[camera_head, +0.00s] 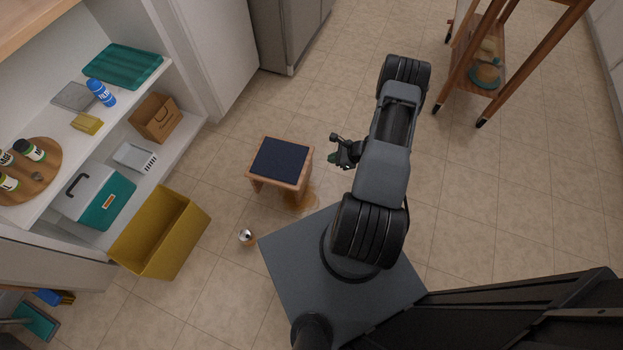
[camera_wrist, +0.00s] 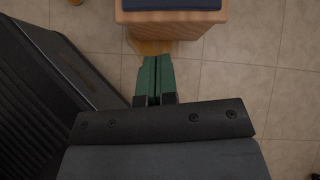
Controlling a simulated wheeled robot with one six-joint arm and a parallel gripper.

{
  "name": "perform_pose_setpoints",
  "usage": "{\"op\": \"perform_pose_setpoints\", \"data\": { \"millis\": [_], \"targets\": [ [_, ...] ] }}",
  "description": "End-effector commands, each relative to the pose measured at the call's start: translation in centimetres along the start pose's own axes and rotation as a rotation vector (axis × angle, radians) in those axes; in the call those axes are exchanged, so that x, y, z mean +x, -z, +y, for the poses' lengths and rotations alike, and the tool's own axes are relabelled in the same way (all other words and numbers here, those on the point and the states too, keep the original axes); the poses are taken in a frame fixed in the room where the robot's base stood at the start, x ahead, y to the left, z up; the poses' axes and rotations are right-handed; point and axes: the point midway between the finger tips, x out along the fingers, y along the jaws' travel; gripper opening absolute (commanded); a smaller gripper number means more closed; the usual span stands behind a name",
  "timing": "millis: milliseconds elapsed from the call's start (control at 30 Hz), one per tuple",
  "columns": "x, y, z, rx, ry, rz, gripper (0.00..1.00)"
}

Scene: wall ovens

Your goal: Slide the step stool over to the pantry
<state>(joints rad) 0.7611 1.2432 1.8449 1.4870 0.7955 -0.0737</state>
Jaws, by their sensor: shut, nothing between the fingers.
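The step stool (camera_head: 281,160) is a small wooden stool with a dark blue top, standing upright on the tiled floor left of my gripper. Its wooden edge (camera_wrist: 172,24) and dark top show at the top of the wrist view. The pantry (camera_head: 172,135) is the open white shelving at the left, with goods on its shelves. My gripper (camera_head: 333,147) is just right of the stool. In the wrist view its green fingers (camera_wrist: 155,72) are together and empty, pointing at the stool's side. I cannot tell whether they touch it.
A yellow bin (camera_head: 160,236) stands before the pantry's lower shelf. A can (camera_head: 246,237) and a brownish spill (camera_head: 301,198) are on the floor near the stool. A wooden cart (camera_head: 487,75) stands at the upper right. Floor between stool and pantry is mostly clear.

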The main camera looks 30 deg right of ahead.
Motion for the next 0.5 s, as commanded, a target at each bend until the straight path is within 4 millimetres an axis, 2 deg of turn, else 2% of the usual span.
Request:
{"op": "perform_pose_setpoints", "data": {
  "millis": [33,100,200,367,500],
  "targets": [
    [1.5,2.4,0.9,0.06,0.016,0.002,0.0],
    [2.4,4.3,1.7,0.122,0.037,0.005,0.0],
    [3.4,6.0,2.4,0.18,0.058,0.009,0.0],
    [4.9,7.1,3.0,0.217,0.068,0.012,0.0],
    [7.1,7.2,2.9,0.219,0.068,0.012,0.0]
  ]
}}
